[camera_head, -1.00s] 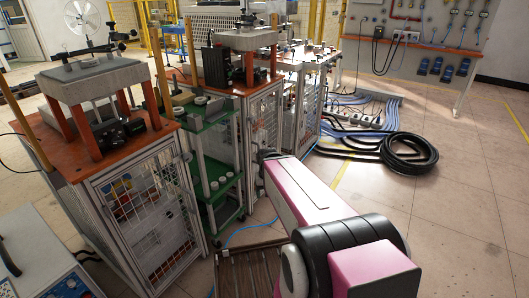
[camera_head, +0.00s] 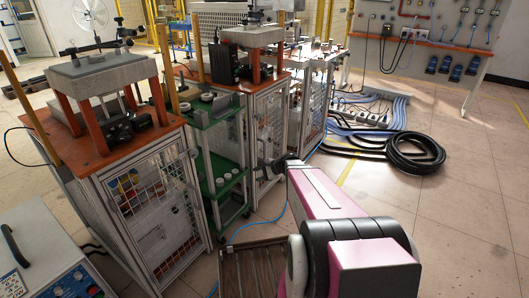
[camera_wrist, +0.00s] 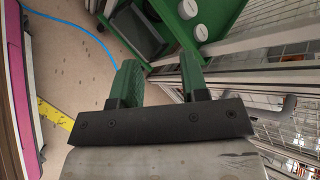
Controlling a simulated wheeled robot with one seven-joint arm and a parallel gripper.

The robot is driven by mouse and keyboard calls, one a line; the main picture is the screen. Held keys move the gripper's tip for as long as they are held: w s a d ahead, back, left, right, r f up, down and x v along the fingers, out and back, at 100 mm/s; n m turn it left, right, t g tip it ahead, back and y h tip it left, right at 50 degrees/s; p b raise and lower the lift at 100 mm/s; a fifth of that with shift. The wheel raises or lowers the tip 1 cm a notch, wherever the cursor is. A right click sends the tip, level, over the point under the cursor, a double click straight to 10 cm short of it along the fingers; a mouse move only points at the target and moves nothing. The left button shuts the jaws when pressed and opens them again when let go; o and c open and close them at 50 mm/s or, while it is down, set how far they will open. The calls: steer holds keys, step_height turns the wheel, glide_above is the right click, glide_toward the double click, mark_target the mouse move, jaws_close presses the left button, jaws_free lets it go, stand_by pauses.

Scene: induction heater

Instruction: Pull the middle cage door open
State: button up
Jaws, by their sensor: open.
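The middle cage (camera_head: 268,135) stands in the centre of the head view, with a metal frame, a mesh front door and an orange top. Metal frame bars (camera_wrist: 250,68) and mesh lie just beyond and to the right of the fingers. I cannot tell whether a finger touches the frame.
A green shelf cart (camera_head: 222,145) with white round parts stands left of the middle cage; it also shows in the wrist view (camera_wrist: 215,40). The nearest cage (camera_head: 150,215) stands at left. Black hoses (camera_head: 415,153) lie on the floor at right. Open floor lies right of my arm.

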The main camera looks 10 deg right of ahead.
steer(key=w+d+f+m+t+y, duration=0.1)
steer(key=w+d+m+t+y, duration=0.1)
steer(key=w+d+m+t, duration=0.5)
steer(key=m+t+h, duration=0.2)
steer(key=m+t, duration=0.1)
steer(key=m, duration=0.6)
glide_toward(264, 150)
steer(key=x, duration=1)
steer(key=shift+w+d+f, duration=0.2)
steer(key=shift+w+f, duration=0.15)
jaws_close()
